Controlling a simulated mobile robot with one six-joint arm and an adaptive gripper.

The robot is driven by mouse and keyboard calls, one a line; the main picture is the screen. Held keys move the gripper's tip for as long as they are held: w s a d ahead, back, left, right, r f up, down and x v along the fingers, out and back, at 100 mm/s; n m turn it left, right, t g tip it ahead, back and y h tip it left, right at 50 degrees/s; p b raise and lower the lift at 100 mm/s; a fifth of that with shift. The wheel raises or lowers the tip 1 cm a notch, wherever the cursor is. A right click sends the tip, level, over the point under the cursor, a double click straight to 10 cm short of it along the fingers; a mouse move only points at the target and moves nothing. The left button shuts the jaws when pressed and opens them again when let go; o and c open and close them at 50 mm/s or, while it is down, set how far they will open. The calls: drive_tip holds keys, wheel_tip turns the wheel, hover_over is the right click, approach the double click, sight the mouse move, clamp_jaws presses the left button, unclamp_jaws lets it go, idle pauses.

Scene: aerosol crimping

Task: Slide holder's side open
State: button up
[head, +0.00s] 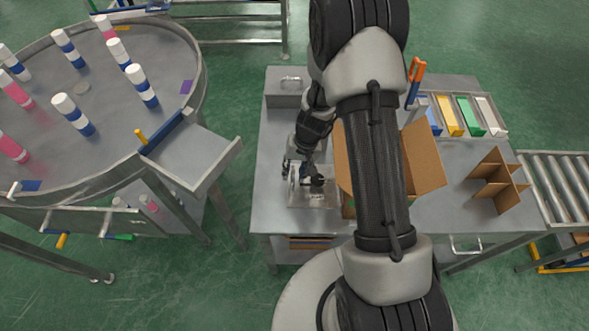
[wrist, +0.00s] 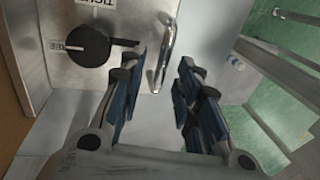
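The holder (head: 318,197) is a small metal fixture on the worktable, partly hidden by my arm in the head view. In the wrist view its metal face (wrist: 125,18) carries a round black knob (wrist: 86,46), white labels with dark lettering and a shiny bar handle (wrist: 166,42). My gripper (wrist: 161,82) is open, its two blue-padded fingers apart. The handle lies ahead of and between the fingertips, nearer the left finger; I cannot tell whether they touch. In the head view my gripper (head: 300,168) points down at the fixture's left side.
An open cardboard box (head: 427,160) stands right of the fixture, partly behind my arm. A cardboard divider (head: 497,181) and coloured bins (head: 467,115) are farther right. A round table (head: 95,115) with several cans is at left. A metal box (head: 288,87) stands at the back.

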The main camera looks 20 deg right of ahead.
clamp_jaws()
idle(0.7)
